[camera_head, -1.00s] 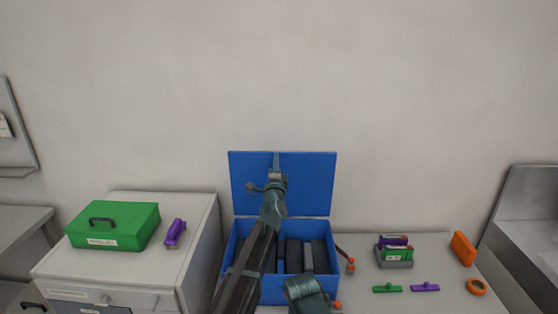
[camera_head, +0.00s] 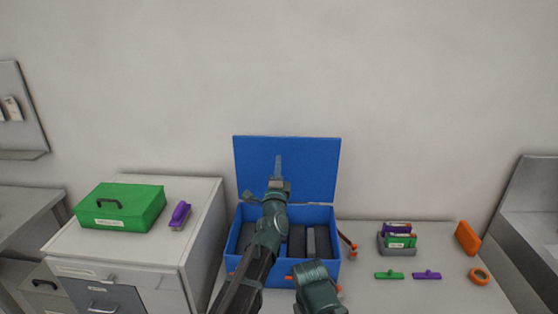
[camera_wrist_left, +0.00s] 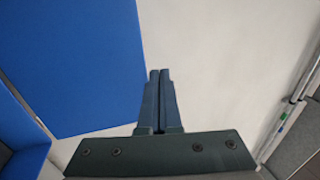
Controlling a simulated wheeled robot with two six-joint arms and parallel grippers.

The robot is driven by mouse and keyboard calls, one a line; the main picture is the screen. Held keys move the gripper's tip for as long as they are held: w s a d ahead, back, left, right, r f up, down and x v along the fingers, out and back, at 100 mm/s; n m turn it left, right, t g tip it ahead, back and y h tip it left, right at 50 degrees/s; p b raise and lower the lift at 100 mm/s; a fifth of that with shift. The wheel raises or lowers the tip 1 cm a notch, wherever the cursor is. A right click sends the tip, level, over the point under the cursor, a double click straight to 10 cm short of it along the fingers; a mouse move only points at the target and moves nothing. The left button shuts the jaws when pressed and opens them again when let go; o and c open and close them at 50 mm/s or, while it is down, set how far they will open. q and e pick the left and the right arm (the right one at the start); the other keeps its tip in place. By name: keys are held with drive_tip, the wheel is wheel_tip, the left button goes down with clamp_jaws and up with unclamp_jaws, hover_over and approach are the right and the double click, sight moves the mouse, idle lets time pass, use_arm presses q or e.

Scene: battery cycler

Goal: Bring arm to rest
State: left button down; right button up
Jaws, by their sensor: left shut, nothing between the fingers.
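My left arm comes up from the bottom of the head view and stands in front of the blue box. My left gripper (camera_head: 278,167) is raised in front of the box's open blue lid (camera_head: 312,165). In the left wrist view its two fingers (camera_wrist_left: 159,100) are together with nothing between them, and the blue lid (camera_wrist_left: 75,60) is at the left. My right gripper does not show in either view; a dark rounded part of my own arm shows at the bottom of the head view.
The blue box (camera_head: 328,272) holds several dark blocks. A green case (camera_head: 138,207) and a purple object (camera_head: 180,214) sit on the left cabinet. At right are a grey holder (camera_head: 392,252), green (camera_head: 389,275) and purple (camera_head: 427,275) pieces, an orange block (camera_head: 467,238) and an orange ring (camera_head: 480,275).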

use_arm(q)
drive_tip(key=s+a+f+n+g+h, duration=0.1)
drive_tip(key=s+f+n+g+h, duration=0.15)
drive_tip(key=s+f+g, duration=0.45)
drive_tip(key=s+a+f+n+g+h, duration=0.1)
drive_tip(key=s+f+n+g, duration=0.2)
drive_tip(key=f, duration=0.8)
drive_tip(key=s+a+f+n+g+y, duration=0.1)
drive_tip(key=s+a+f+n+g, duration=0.25)
drive_tip(key=s, duration=0.25)
drive_tip(key=s+a+f+n+g+y, duration=0.1)
drive_tip(key=s+a+f+n+g, duration=0.25)
drive_tip(key=s, duration=0.35)
drive_tip(key=s+a+f+n+g+y, duration=0.1)
drive_tip(key=s+a+f+n+g, duration=0.15)
drive_tip(key=s+n, duration=0.3)
drive_tip(key=s+d+m+g+y, duration=0.1)
drive_tip(key=s+d+m+g, duration=0.1)
drive_tip(key=s+d, duration=0.6)
drive_tip(key=d+f+m, duration=0.1)
drive_tip(key=d, duration=0.1)
drive_tip(key=shift+d+m+y, duration=0.35)
drive_tip(key=shift+m, duration=0.05)
